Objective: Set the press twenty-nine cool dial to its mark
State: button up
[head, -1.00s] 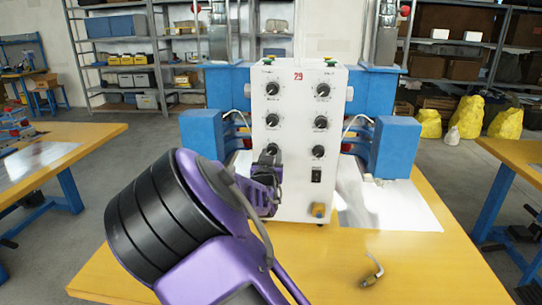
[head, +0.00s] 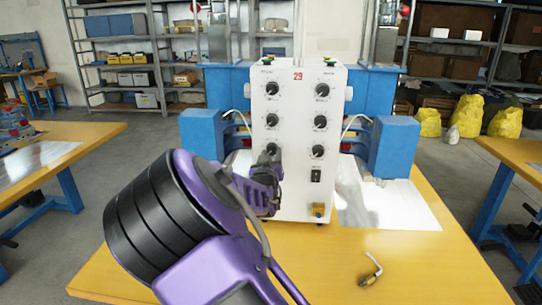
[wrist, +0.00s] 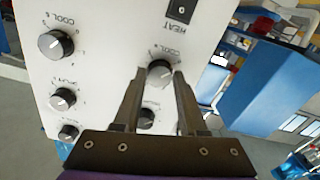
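The press panel (head: 299,100) is a white upright box with a red 29 at the top and two columns of black dials. My gripper (head: 270,160) is at the lowest dial of the left column (head: 272,148), which it partly covers in the head view. In the wrist view, my gripper (wrist: 160,74) has its two fingers apart, with one on either side of a dial (wrist: 160,72) with a COOL label beside it. I cannot tell whether the fingertips touch the dial. The dial's pointer and mark are too small to read.
Other dials (wrist: 55,43) and (wrist: 62,98) lie beside my fingers. A rocker switch (head: 316,175) and a brass fitting (head: 318,210) are low on the panel. Blue blocks (head: 394,147) flank it. A bent metal tool (head: 371,271) lies on the yellow table (head: 420,265).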

jog(key=o, duration=0.4)
jog(key=s+p, duration=0.1)
jog(key=s, duration=1.6)
jog(key=shift+s+a, duration=0.2)
jog(key=shift+a, duration=0.1)
